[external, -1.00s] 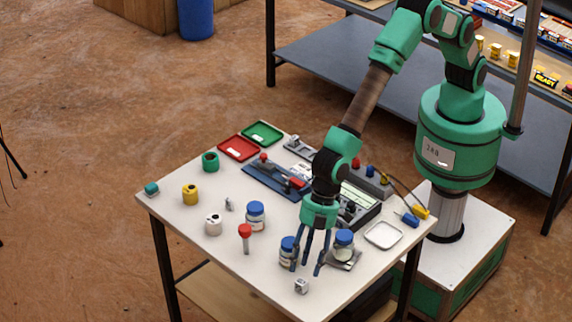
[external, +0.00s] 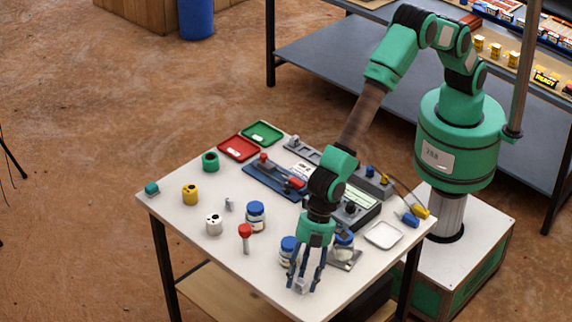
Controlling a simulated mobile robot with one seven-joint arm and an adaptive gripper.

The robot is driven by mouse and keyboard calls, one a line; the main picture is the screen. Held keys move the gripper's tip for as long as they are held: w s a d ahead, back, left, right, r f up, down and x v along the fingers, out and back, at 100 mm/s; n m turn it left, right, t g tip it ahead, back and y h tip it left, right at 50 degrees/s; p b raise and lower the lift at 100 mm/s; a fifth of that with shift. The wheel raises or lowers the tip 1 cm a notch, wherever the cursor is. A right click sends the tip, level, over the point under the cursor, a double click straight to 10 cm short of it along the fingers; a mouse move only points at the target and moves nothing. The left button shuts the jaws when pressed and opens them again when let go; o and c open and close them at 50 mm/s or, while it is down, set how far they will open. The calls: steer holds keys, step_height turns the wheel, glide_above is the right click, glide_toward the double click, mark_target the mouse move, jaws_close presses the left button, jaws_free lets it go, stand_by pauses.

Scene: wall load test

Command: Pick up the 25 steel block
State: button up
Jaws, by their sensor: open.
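A small grey steel block (external: 301,284) stands near the front corner of the white table (external: 190,237); any number on it is too small to read. My gripper (external: 303,287) points down over this block, its dark fingers spread on either side of it. The gripper is open, and I cannot tell whether a finger touches the block. Another small grey metal piece (external: 229,204) stands farther left on the table.
A blue-lidded jar (external: 288,250) stands just behind my fingers, and another jar (external: 344,243) sits on a scale to the right. A red-topped tool (external: 245,238) and a second blue-lidded jar (external: 255,215) stand to the left. A white tray (external: 384,235) lies at right.

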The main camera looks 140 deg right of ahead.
mark_target(302, 280)
jaws_close()
stand_by(0.3)
step_height(302, 280, up, 10)
steer(key=p, duration=0.2)
stand_by(0.6)
stand_by(0.4)
